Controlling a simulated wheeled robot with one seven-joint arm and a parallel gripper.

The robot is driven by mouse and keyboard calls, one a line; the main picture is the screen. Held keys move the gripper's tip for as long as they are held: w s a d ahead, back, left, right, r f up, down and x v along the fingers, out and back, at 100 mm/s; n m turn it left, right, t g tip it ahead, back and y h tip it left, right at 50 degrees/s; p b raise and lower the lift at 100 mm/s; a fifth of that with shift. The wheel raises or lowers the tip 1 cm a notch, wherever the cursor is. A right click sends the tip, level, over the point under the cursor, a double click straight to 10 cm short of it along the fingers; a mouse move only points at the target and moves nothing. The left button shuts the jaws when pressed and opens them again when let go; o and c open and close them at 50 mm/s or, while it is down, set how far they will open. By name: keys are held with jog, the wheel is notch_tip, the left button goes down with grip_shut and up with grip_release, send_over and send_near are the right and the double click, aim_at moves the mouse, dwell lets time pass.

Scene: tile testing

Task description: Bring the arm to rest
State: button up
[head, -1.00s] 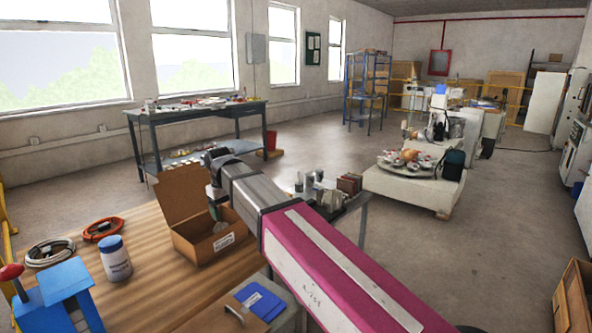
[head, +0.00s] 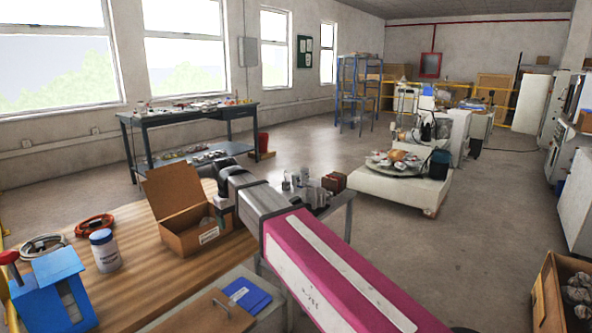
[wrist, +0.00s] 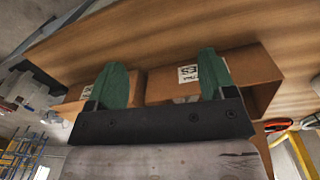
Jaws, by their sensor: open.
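My arm reaches forward from the lower right of the head view, its magenta and grey links passing beside an open cardboard box (head: 187,240) on the wooden table (head: 135,262). In the wrist view my gripper (wrist: 160,82) has two green fingers set wide apart with nothing held between them. The cardboard box (wrist: 235,75) lies beyond the fingers, its white label partly covered by the right finger. In the head view the gripper's fingers are mostly hidden behind the arm and the box.
A white jar (head: 104,250), coiled cables (head: 94,225) and a blue device with a red knob (head: 50,290) are on the table's left. A blue folder (head: 246,294) lies in front.

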jog(key=w+d+f+m, duration=0.1)
jog(key=d+f+m, duration=0.1)
jog(key=d+f, duration=0.65)
jog(key=d+f+m, duration=0.2)
jog(key=d+f, duration=0.3)
jog(key=d, duration=0.6)
jog(key=s+d+f+m, duration=0.2)
jog(key=d+f, duration=0.4)
jog(key=d, duration=0.4)
jog(key=s+d+f+m, duration=0.2)
jog(key=s+d+f, duration=0.3)
jog(key=d, duration=0.5)
jog(key=shift+s+d+f, duration=0.15)
jog(key=shift+d+f, duration=0.05)
jog(key=shift+f, duration=0.3)
